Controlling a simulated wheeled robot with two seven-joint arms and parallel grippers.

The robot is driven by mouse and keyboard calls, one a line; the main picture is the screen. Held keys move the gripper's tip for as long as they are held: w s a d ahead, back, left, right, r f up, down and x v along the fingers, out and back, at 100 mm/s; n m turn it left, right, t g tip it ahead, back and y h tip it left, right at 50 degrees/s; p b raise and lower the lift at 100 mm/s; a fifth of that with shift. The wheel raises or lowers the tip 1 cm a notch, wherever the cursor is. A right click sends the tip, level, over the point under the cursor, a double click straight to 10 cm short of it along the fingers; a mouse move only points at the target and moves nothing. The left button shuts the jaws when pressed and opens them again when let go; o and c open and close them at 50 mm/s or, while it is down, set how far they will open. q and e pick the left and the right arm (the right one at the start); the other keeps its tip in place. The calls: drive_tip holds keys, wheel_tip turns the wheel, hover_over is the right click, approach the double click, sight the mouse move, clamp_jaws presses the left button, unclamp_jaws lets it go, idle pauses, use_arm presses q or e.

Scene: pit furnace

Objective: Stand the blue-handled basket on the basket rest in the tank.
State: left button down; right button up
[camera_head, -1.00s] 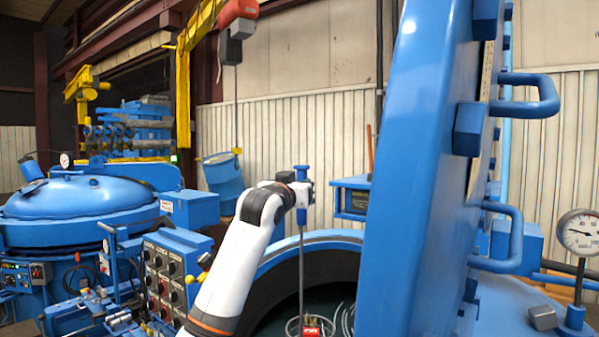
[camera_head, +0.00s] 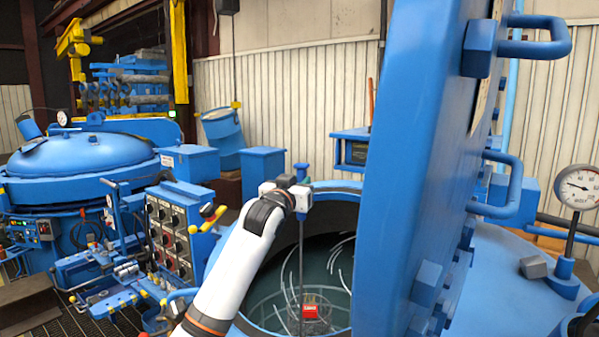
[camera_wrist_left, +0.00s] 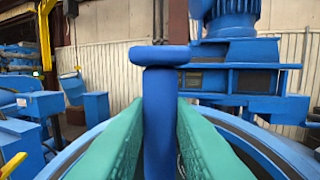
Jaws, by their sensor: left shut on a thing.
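My left gripper (camera_head: 300,197) is shut on the blue handle (camera_head: 301,172) of the basket, over the open tank mouth. In the left wrist view the upright blue handle (camera_wrist_left: 160,100) with its wide top stands between the green fingers. A thin rod runs down from the handle to the wire basket (camera_head: 318,318), which has a red tag (camera_head: 310,310) and hangs upright inside the tank (camera_head: 262,275). I cannot tell whether the basket's bottom touches anything. The basket rest cannot be made out. My right gripper is not in view.
The big raised blue lid (camera_head: 400,170) stands close to the right of the tank mouth. A control box with knobs (camera_head: 172,235) is on the left. A pressure gauge (camera_head: 578,187) stands at the far right. A closed blue furnace (camera_head: 80,155) is at the back left.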

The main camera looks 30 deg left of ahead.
sight(301, 264)
use_arm(q)
wheel_tip(301, 264, down, 23)
drive_tip(key=b, duration=1.3)
drive_tip(key=shift+r, duration=0.15)
drive_tip(key=shift+s+f, duration=0.1)
drive_tip(key=shift+f, duration=0.35)
idle(0.5)
drive_tip(key=c, duration=1.2)
unclamp_jaws()
drive_tip(key=shift+d, duration=0.1)
drive_tip(key=shift+o, duration=1.3)
drive_tip(key=shift+f, duration=0.4)
drive_tip(key=o, duration=0.3)
drive_tip(key=shift+r, duration=0.1)
drive_tip(key=shift+o, duration=0.2)
drive_tip(key=shift+r, duration=0.1)
